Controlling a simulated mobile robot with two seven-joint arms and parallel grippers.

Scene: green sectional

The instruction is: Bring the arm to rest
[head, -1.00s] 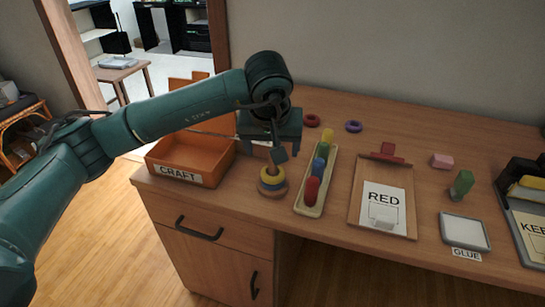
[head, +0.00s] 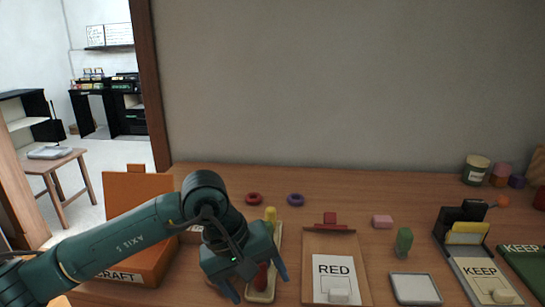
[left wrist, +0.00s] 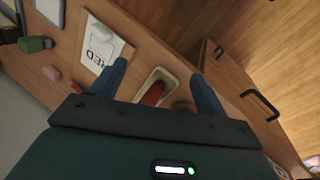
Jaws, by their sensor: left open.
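My left arm reaches in from the left in the head view. My left gripper (head: 258,284) is open and empty, pointing down over the near end of the long cream tray (head: 262,297) of coloured pegs. A yellow peg (head: 270,213) and a red peg (head: 261,277) show in the tray. In the left wrist view the tray's red peg (left wrist: 154,93) shows between the spread fingers (left wrist: 158,75), apart from them. The ring stack is hidden behind my arm in the head view. My right gripper is in neither view.
The orange CRAFT box (head: 140,190) stands left, partly behind my arm. The RED clipboard (head: 316,243) is right of the tray. Red (head: 254,199) and purple (head: 296,200) rings lie behind. A pink block (head: 382,221), green block (head: 404,242) and grey-rimmed pad (head: 414,288) are farther right.

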